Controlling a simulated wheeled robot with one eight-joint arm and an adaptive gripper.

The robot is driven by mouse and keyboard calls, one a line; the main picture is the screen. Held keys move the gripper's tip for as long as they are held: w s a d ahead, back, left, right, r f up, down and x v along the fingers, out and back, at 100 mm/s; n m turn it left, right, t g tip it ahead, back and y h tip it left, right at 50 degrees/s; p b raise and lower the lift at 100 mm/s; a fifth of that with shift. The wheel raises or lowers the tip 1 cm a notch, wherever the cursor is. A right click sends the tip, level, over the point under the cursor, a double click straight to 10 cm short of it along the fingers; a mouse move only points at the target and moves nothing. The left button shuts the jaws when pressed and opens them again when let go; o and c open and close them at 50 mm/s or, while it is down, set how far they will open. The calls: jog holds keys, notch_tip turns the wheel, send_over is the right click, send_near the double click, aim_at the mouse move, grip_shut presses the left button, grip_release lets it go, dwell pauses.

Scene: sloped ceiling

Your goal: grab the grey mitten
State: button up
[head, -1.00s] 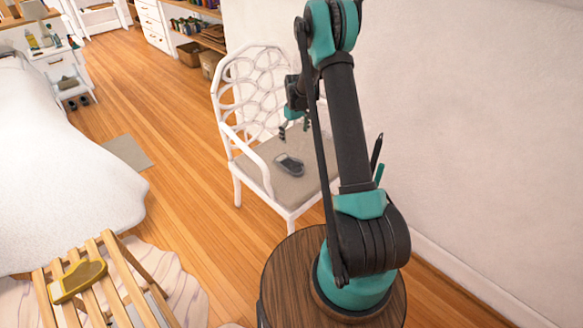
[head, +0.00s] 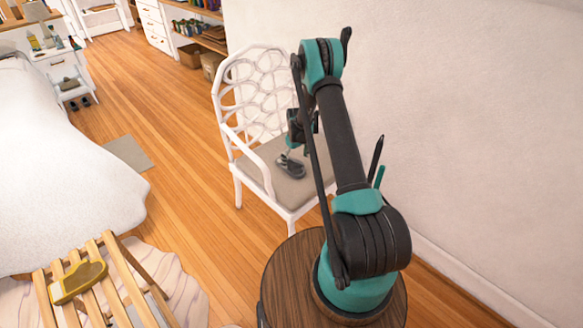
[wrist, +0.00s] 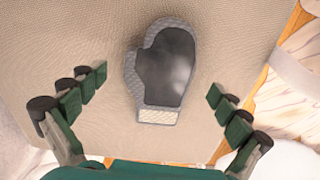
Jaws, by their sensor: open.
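The grey mitten (wrist: 168,68) lies flat on the beige seat (wrist: 75,25) of a white chair. It has a dark palm patch, a grey textured edge and a pale cuff toward my gripper. In the head view the mitten (head: 291,168) shows on the chair seat (head: 300,188), close to my gripper (head: 290,150). In the wrist view my gripper (wrist: 160,98) is open and empty, its green fingers wide apart on both sides of the mitten. The fingers appear above the seat and apart from the mitten.
The white chair (head: 242,130) has an open-lattice back and armrests beside the seat. A wall (head: 480,120) stands at the right. A slatted wooden bench (head: 122,270) holds a yellow mitten-like item (head: 78,281) at lower left. The wooden floor (head: 190,200) between is clear.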

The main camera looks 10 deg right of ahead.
aim_at(296, 167)
jog(key=shift+f, duration=1.6)
jog(key=c, duration=1.1)
